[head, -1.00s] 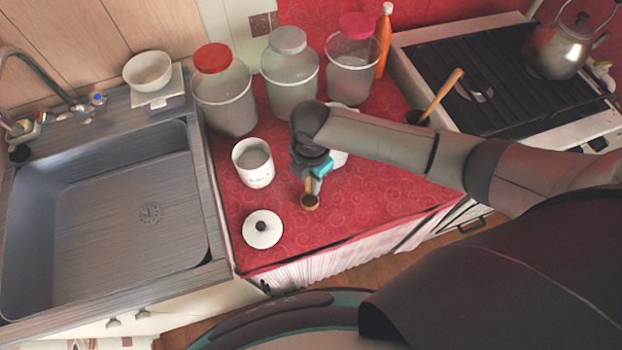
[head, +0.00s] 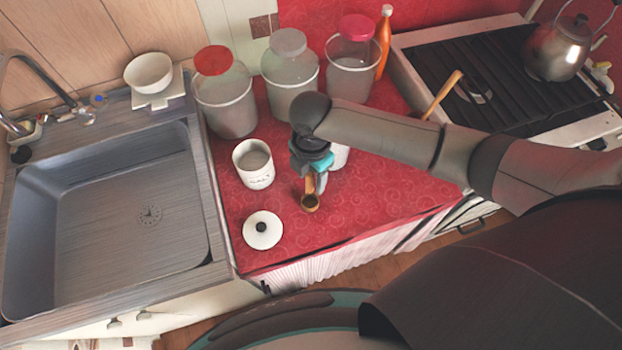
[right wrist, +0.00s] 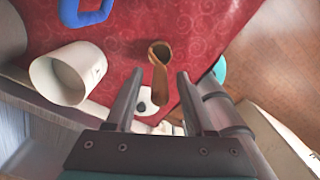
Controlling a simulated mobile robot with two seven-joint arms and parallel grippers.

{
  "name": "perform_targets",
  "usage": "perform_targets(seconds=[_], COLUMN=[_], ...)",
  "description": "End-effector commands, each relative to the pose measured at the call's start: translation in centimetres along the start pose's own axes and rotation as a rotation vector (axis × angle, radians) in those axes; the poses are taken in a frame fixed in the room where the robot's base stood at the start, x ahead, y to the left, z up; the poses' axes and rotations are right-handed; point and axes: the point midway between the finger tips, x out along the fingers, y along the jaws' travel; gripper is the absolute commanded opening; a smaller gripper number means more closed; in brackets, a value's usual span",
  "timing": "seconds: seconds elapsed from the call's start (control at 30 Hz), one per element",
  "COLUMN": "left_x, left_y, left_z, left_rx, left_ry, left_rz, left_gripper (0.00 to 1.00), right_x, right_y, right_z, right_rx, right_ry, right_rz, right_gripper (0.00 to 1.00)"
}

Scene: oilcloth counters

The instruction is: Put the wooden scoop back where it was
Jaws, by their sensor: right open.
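The wooden scoop (head: 309,202) is on the red counter, its round bowl near the front and its handle running up beside my right gripper. In the right wrist view the scoop (right wrist: 160,78) shows between the two fingers, with gaps on both sides. My right gripper (head: 314,186) is open above the counter; its fingers also show in the right wrist view (right wrist: 158,84). An open white canister (head: 254,168) stands to the left, and a white lid with a black knob (head: 262,232) lies in front. My left gripper is not in view.
Several clear jars, one with a red lid (head: 214,61), stand at the back. A sink (head: 100,240) lies left and a stove with a kettle (head: 556,50) right. The counter's front right is clear.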

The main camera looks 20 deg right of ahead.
Motion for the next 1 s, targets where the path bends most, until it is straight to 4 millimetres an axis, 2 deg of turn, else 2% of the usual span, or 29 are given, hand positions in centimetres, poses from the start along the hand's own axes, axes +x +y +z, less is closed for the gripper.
perform_targets(seconds=[0.03,0.2,0.4,0.6,1.0], left_x=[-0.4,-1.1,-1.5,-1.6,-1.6], left_y=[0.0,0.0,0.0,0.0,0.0], left_z=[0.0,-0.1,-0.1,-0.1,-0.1], left_rx=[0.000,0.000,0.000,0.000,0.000], left_ry=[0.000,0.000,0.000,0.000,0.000], left_rz=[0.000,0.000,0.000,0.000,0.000], left_gripper=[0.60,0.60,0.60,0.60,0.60], right_x=[-1.4,-5.2,-8.4,-9.6,-9.6], right_y=[0.1,0.1,0.1,0.0,0.0], right_z=[0.1,0.0,0.0,0.0,0.0], right_rx=[-0.001,0.000,0.001,0.001,0.001], right_ry=[-0.001,0.000,0.000,0.001,0.001], right_rz=[0.005,0.004,0.002,0.000,-0.001], right_gripper=[0.54,0.54,0.54,0.54,0.54])
